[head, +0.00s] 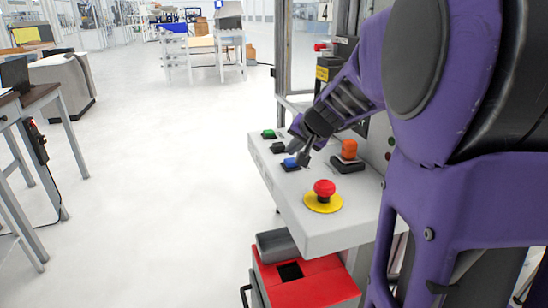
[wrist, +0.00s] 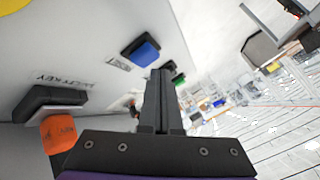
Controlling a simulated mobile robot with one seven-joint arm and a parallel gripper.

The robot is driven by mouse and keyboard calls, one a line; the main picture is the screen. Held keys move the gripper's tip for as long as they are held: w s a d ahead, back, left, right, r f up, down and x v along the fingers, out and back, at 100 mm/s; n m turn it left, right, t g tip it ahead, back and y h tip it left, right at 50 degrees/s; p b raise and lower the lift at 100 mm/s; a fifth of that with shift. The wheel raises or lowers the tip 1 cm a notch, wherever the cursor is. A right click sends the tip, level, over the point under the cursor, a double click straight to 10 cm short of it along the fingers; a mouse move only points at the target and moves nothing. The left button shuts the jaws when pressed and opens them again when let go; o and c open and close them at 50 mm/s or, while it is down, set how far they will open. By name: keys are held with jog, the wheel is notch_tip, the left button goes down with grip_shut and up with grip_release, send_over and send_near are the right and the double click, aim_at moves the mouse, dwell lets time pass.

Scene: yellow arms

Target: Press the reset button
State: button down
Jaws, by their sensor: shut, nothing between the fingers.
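The white control panel (head: 300,215) carries several buttons in the head view. A blue button (head: 290,163) sits near its left edge, with a black button (head: 278,148) and a green button (head: 268,134) behind it. My gripper (head: 304,161) is shut and empty, just right of the blue button and apparently above the panel. Its fingers (wrist: 160,75) point toward the button row in the wrist view.
A red mushroom button (head: 323,187) on a yellow disc is nearest on the panel. An orange switch (head: 348,149) on a black base stands right of my gripper. A red box (head: 305,284) is below the panel.

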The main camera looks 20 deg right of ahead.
aim_at(292, 163)
jog(key=shift+f, duration=0.15)
dwell(0.4)
jog(key=shift+f, duration=0.3)
jog(key=shift+f, duration=0.5)
dwell(0.8)
jog(key=shift+r+p, duration=0.35)
jog(key=shift+r, duration=0.55)
jog(key=shift+r, duration=0.1)
notch_tip(292, 163, up, 5)
jog(key=p, duration=0.4)
dwell(0.4)
